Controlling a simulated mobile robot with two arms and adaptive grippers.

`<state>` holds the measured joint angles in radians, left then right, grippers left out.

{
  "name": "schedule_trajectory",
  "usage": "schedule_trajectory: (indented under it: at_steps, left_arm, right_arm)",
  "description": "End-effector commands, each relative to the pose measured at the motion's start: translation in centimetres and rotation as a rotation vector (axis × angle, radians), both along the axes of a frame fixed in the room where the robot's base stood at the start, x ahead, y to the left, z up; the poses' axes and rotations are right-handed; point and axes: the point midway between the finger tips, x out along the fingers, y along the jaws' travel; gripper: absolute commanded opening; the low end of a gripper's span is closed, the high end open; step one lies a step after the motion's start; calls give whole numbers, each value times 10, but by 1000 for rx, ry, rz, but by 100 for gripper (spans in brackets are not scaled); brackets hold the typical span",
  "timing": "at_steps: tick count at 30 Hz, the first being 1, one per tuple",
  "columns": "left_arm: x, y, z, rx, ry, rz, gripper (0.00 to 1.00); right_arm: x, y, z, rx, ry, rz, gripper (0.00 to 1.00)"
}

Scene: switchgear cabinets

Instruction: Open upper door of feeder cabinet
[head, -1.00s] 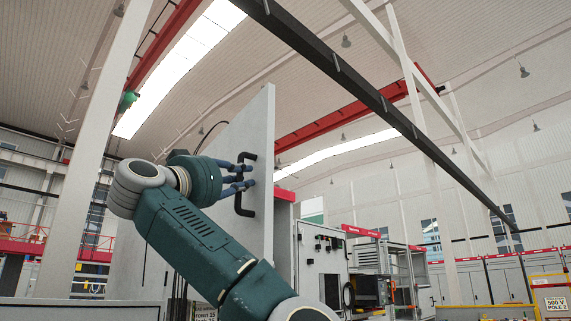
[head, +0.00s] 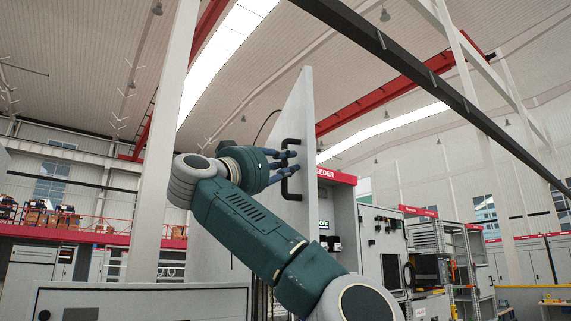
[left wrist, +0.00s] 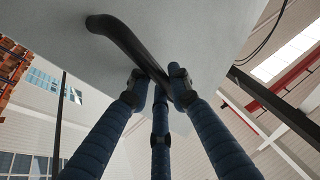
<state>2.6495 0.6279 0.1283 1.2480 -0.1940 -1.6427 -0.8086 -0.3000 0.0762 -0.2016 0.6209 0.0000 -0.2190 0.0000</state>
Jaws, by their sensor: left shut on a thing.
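The upper door (head: 292,120) of the feeder cabinet is a tall light-grey panel. It stands swung out from the cabinet (head: 343,215), whose red header shows part of the word FEEDER. A black bar handle (head: 286,190) is on the door near its free edge. My left gripper (head: 291,165) is shut on this handle, its dark blue fingers around the bar. In the left wrist view the fingers (left wrist: 157,82) close on the handle (left wrist: 120,38) against the grey panel. The finger contact is partly hidden. My right gripper is not in view.
Grey cabinets with knobs (head: 382,240) and open racks stand to the right. A low grey panel (head: 130,303) crosses the lower left. A white column (head: 160,140) rises left of the door. Shelves with boxes (head: 40,215) are far left.

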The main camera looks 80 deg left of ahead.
Motion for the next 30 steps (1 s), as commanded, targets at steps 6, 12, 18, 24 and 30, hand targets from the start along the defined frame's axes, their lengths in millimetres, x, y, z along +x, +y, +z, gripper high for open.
schedule_trajectory:
  at_steps: [6, 12, 18, 24, 30]
  left_arm:
    - [-1, 0, 2, 3, -7, 2, 0]
    - [0, 0, 1, 1, -4, 0, 39]
    - [0, 0, 0, 0, -2, 1, 39]
    - [-12, -10, -5, 0, -5, 3, 39]
    - [-40, -37, -21, 2, -7, 3, 39]
  right_arm:
    - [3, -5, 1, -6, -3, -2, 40]
    - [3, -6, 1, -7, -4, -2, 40]
    - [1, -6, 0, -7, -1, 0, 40]
    - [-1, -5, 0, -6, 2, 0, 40]
    - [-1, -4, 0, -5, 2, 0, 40]
